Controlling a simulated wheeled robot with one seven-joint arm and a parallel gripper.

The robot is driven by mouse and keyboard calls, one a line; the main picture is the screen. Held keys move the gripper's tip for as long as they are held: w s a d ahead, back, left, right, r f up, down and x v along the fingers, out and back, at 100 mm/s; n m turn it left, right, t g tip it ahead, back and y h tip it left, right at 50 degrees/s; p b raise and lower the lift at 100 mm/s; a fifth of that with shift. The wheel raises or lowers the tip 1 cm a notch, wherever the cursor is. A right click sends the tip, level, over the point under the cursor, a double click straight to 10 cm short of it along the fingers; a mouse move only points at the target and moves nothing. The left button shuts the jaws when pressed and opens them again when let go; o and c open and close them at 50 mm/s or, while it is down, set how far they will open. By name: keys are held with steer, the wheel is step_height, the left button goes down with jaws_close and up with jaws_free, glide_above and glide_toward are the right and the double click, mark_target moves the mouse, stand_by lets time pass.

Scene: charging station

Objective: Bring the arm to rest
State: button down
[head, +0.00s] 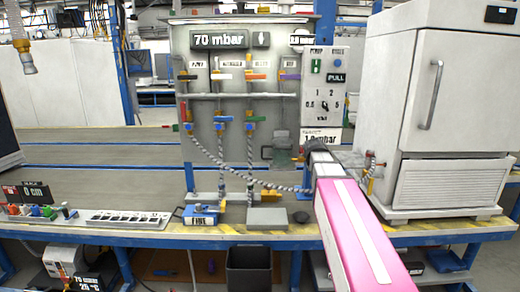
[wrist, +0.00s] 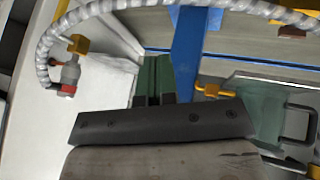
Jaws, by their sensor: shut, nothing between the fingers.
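My arm (head: 352,225) reaches up from the lower right in the head view, its pink link ending in front of the panel (head: 245,80). My gripper (wrist: 154,80) shows in the wrist view as two dark green fingers close together beyond a dark bar. It is shut and empty. In the head view the fingers are hard to make out against the green-grey parts near the panel's lower right corner.
The panel carries coloured valves and a grey striped hose (head: 232,175). A white cabinet (head: 438,100) stands close on the right. On the bench are a blue FINE box (head: 201,214), a grey block (head: 267,219) and a rack (head: 127,218). The wrist view shows a hose (wrist: 95,10) nearby.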

steer(key=s+a+f+g+y, duration=0.2)
steer(key=s+a+f, duration=0.2)
steer(key=s+f, duration=0.7)
steer(key=s+a+f+g+y, duration=0.2)
steer(key=s+a+f+g, duration=0.1)
steer(key=s+f, duration=0.9)
step_height(320, 180, down, 2)
steer(key=shift+a+f+n, duration=0.15)
steer(key=shift+a+n, duration=0.25)
steer(key=shift+a, duration=0.05)
